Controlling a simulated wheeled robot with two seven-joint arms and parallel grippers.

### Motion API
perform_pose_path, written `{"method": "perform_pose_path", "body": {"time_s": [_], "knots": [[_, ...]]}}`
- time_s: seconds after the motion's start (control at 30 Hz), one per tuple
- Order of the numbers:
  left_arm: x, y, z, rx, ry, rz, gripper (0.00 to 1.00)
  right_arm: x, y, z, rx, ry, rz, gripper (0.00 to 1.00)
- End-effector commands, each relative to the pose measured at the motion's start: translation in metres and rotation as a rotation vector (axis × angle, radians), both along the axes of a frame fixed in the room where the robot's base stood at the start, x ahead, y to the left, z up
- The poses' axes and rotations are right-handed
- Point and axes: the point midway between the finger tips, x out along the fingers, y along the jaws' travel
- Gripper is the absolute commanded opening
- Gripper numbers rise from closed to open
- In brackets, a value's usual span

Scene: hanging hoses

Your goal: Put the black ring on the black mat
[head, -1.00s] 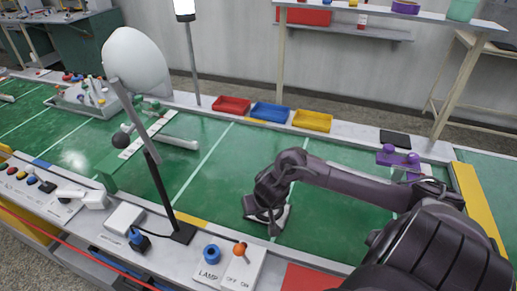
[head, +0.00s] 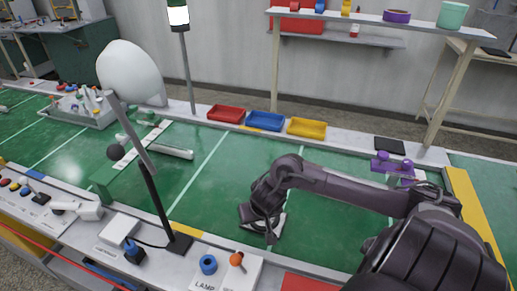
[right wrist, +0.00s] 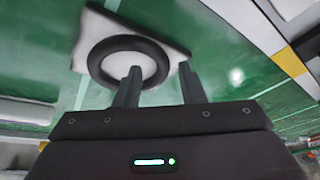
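The black ring (right wrist: 96,62) lies on a white plate (right wrist: 92,28) on the green surface, in the right wrist view. My right gripper (right wrist: 159,67) is open above it. One fingertip appears over the ring's hole and the other outside its right side; the gap in height cannot be told. In the head view my right gripper (head: 262,222) is low over the green surface, with part of the white plate (head: 279,224) showing; the ring is hidden or too small to tell there. The black mat (head: 390,145) lies flat and bare on the back ledge at right. My left gripper is not in view.
Red (head: 226,113), blue (head: 265,121) and yellow (head: 307,127) trays stand on the back ledge. A purple fixture (head: 392,166) sits close in front of the mat. A lamp with a white shade (head: 130,72) rises at left. A raised shelf (head: 350,14) stands behind.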

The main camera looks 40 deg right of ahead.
Motion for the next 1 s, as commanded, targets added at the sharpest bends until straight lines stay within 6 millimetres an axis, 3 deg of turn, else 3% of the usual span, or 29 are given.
{"method": "perform_pose_path", "body": {"time_s": [0.3,0.5,1.0], "knots": [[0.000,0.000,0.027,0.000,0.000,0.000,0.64,-0.025,0.007,0.067,-0.004,-0.002,0.004,0.36],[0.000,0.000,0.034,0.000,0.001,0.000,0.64,-0.036,0.010,0.092,-0.003,0.000,0.002,0.36],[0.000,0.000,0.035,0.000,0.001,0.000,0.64,-0.040,0.012,0.098,-0.001,0.000,0.000,0.36]]}}
